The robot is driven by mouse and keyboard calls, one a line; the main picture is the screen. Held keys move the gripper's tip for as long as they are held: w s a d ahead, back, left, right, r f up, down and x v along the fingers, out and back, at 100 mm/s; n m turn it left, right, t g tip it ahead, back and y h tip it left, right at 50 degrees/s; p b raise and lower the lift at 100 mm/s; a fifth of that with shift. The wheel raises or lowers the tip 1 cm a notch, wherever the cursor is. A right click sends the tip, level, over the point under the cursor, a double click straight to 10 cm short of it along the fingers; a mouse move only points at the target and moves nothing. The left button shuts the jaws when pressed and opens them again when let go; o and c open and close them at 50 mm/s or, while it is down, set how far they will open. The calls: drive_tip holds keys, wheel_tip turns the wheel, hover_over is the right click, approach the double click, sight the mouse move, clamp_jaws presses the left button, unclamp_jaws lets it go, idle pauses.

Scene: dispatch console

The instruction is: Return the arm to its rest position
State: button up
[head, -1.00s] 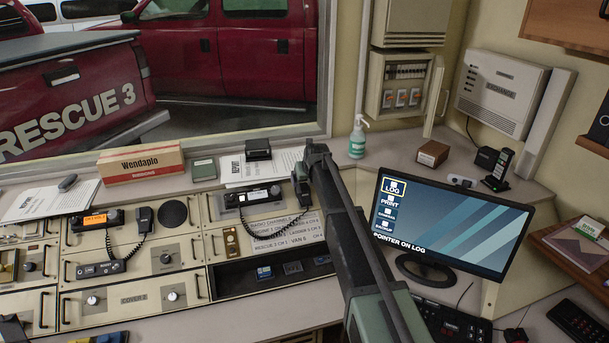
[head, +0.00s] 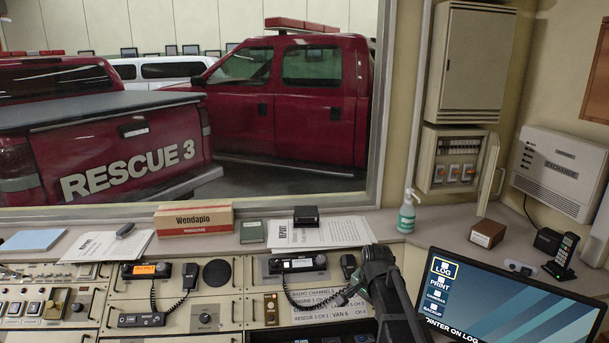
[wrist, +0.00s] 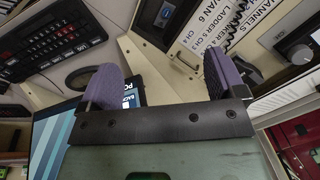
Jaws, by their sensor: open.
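My arm (head: 393,295) rises from the lower edge of the head view, in front of the radio panel and left of the monitor. The gripper's jaws cannot be made out in the head view. In the wrist view my gripper (wrist: 163,80) shows two purple-padded fingers held wide apart, with nothing between them. Behind the fingers are the console's beige surface and the monitor's corner.
The monitor (head: 500,300) stands right of my arm. A coiled-cord radio (head: 297,263) and a channel label card (head: 325,307) lie beside it. A sanitizer bottle (head: 407,212), a brown box (head: 487,233) and the Wendapio box (head: 193,217) stand on the ledge. A keyboard (wrist: 50,45) shows in the wrist view.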

drive_tip(key=s+n+g, duration=0.2)
drive_tip(key=s+n, duration=0.7)
drive_tip(key=s, duration=1.3)
drive_tip(key=shift+a+f, duration=0.15)
drive_tip(key=shift+a, duration=0.05)
